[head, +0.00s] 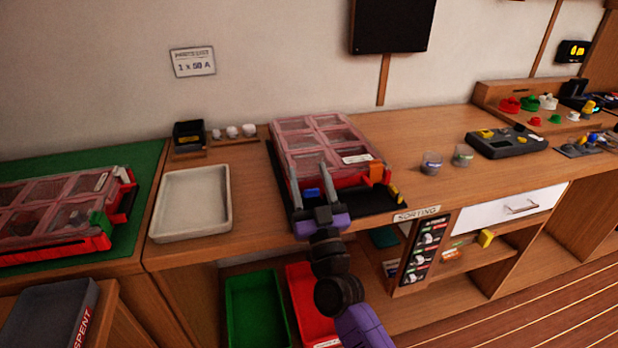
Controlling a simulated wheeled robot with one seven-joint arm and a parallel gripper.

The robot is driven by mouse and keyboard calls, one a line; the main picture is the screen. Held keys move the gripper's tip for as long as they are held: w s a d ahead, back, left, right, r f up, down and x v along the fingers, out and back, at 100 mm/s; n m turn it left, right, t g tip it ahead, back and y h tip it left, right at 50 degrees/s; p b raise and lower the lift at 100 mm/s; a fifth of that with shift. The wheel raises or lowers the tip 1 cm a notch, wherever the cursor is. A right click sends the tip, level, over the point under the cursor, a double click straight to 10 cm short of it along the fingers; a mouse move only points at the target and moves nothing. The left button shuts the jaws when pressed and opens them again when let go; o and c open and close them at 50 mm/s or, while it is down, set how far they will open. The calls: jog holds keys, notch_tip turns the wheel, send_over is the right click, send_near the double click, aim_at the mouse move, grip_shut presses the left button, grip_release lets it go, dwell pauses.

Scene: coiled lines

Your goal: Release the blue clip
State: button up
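A blue clip (312,192) sits at the front edge of a red case with a clear, sectioned lid (310,134), left of its middle. The lid looks closed. An orange clip (376,172) is on the same front edge, farther right. My gripper (309,169) reaches in from the front. Its two grey fingers are apart, one on each side of the blue clip as seen from here, with their tips over the lid's front part. I see gaps between the fingers and the clip, and I cannot tell whether they touch the case.
A black mat (385,199) lies under the case. An empty pale tray (158,219) stands to the left, and a second red case (65,212) lies on a green mat beyond it. Two small jars (431,163) stand right of the case. Green and red bins (255,312) are below.

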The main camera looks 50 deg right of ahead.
aim_at(312, 192)
jog(key=shift+b+v, duration=0.45)
jog(key=shift+v, duration=3.45)
jog(key=shift+a, duration=0.1)
jog(key=s+a+f+n+y+p, duration=0.4)
jog(key=s+a+y, duration=0.4)
jog(key=s+a, duration=0.5)
jog(key=s+a+n+g+y+p, duration=0.1)
jog(key=s+a+g+y, duration=0.3)
jog(key=s, duration=1.1)
jog(key=a+n+y, duration=0.1)
jog(key=a, duration=0.2)
jog(key=shift+r+n+g, duration=0.35)
jog(key=shift+n+g, duration=0.05)
jog(key=shift+s, duration=0.1)
